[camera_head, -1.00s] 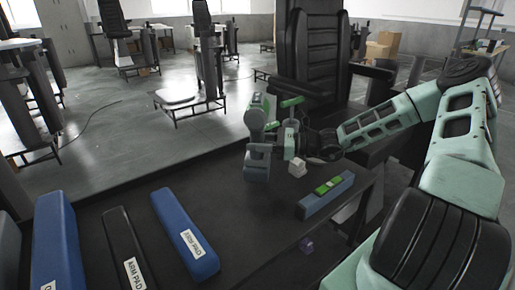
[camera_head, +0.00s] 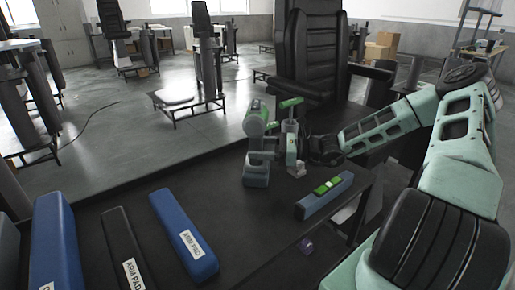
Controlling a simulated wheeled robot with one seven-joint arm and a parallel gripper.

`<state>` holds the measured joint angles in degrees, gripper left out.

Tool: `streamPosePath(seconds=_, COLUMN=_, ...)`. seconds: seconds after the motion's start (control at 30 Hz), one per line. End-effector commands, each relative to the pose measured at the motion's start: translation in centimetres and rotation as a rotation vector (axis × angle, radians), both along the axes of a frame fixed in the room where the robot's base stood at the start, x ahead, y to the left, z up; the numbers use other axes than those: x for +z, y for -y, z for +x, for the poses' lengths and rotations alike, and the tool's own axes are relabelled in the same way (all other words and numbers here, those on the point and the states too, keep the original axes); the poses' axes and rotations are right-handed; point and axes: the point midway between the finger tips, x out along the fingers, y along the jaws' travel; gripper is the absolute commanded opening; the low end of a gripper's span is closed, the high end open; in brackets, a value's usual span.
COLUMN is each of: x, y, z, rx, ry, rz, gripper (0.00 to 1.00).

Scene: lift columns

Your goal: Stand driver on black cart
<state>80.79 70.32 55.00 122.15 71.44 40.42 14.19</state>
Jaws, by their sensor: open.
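The driver (camera_head: 255,121), green and grey with a blue-grey base, is upright on the dark top of the black cart (camera_head: 225,215), near the middle of the view. Its base appears to rest on the surface. My gripper (camera_head: 280,155) reaches in from the right at the height of the driver's handle. It is open, with its dark fingers beside or around the handle; the exact gap is too small to tell. A grey upright piece with a green top (camera_head: 290,103) stands just right of the driver and partly hides the gripper.
Blue arm pads (camera_head: 184,235) and a black arm pad (camera_head: 122,250) lie at the front left. A blue-grey bar with a green level (camera_head: 325,190) lies right of the driver, near the cart's right edge. A black seat (camera_head: 312,55) stands behind. The surface left of the driver is clear.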

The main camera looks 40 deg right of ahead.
Motion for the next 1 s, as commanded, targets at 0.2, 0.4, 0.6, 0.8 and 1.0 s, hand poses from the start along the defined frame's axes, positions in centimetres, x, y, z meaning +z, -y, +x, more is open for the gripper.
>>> streamPosePath(seconds=0.2, x=-0.1, y=3.3, z=-2.9, rx=-0.006, ry=-0.002, rz=-0.005, gripper=0.67)
streamPosePath(seconds=0.4, x=0.0, y=6.2, z=-5.6, rx=-0.005, ry=-0.002, rz=-0.004, gripper=0.67)
streamPosePath(seconds=0.6, x=0.1, y=7.8, z=-7.2, rx=-0.003, ry=-0.001, rz=-0.001, gripper=0.67)
streamPosePath(seconds=0.8, x=0.1, y=8.2, z=-7.6, rx=0.0, ry=-0.001, rz=0.0, gripper=0.67)
streamPosePath(seconds=1.0, x=0.1, y=8.2, z=-7.6, rx=-0.001, ry=-0.001, rz=0.0, gripper=0.67)
